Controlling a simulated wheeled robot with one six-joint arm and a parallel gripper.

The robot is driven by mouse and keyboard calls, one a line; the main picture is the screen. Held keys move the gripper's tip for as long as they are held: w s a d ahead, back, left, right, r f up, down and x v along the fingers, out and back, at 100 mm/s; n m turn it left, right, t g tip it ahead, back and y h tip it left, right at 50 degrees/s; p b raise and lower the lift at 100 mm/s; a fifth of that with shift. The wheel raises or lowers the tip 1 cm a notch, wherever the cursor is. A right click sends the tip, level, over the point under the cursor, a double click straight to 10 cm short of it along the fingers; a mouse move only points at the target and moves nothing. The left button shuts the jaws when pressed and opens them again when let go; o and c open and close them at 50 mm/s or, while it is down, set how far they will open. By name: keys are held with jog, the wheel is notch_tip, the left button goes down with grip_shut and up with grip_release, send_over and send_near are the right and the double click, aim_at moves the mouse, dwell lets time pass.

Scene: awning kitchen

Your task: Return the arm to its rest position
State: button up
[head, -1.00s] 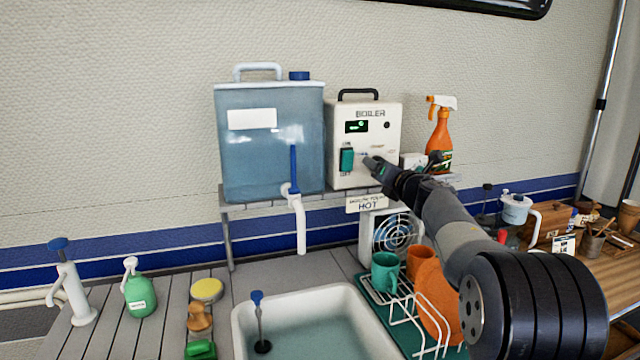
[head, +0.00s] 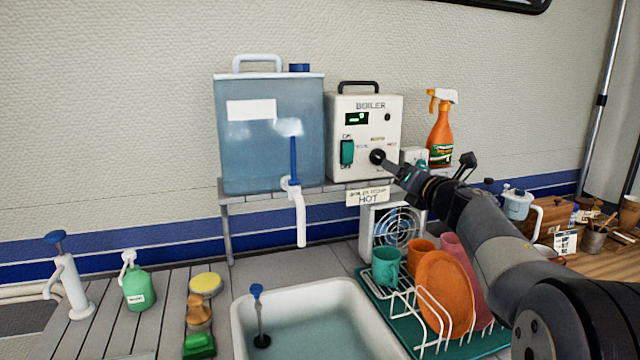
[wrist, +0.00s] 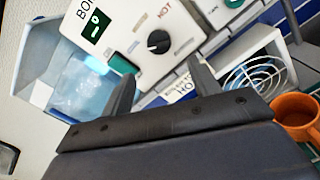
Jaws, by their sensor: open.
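My gripper (head: 398,172) is in front of the lower right of the white boiler (head: 345,108) in the head view, with my arm reaching in from the lower right. In the wrist view, its two fingers (wrist: 163,88) are spread apart with nothing between them. The boiler's black knob (wrist: 158,42) shows just beyond the fingers and apart from them. The knob also shows in the head view (head: 377,156), just past the gripper's tip. The boiler's green switch (head: 347,152) and lit display (head: 357,119) are uncovered.
A blue water tank (head: 262,155) stands left of the boiler, and an orange spray bottle (head: 440,130) right of it. Below my arm, a dish rack (head: 400,318) holds an orange plate (head: 440,290) and cups. A sink (head: 240,318) lies to the left. The air above the sink is clear.

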aim_at(380, 160)
jog(key=p+x, duration=0.2)
jog(key=x, duration=0.7)
jog(key=shift+w+a, duration=0.1)
jog(key=shift+w, duration=0.15)
jog(key=m+p, duration=0.1)
jog(key=m, duration=0.1)
jog(key=m+p, duration=0.1)
jog(key=m, duration=0.1)
jog(key=shift+s+r+p, duration=0.2)
jog(key=shift+r+p, duration=0.05)
jog(key=shift+p, duration=0.05)
jog(key=m+p, duration=0.2)
jog(key=m, duration=0.1)
jog(key=shift+m, duration=0.4)
jog(key=m+p, duration=0.2)
jog(key=m, duration=0.1)
jog(key=shift+r+m, duration=0.1)
jog(key=shift+m, duration=0.2)
jog(key=m+p, duration=0.5)
jog(key=m, duration=0.1)
jog(key=shift+r+m, duration=0.1)
jog(key=shift+m, duration=0.2)
jog(key=m+p, duration=0.2)
jog(key=shift+p, duration=0.35)
jog(key=shift+m+p, duration=0.5)
jog(key=shift+m, duration=0.4)
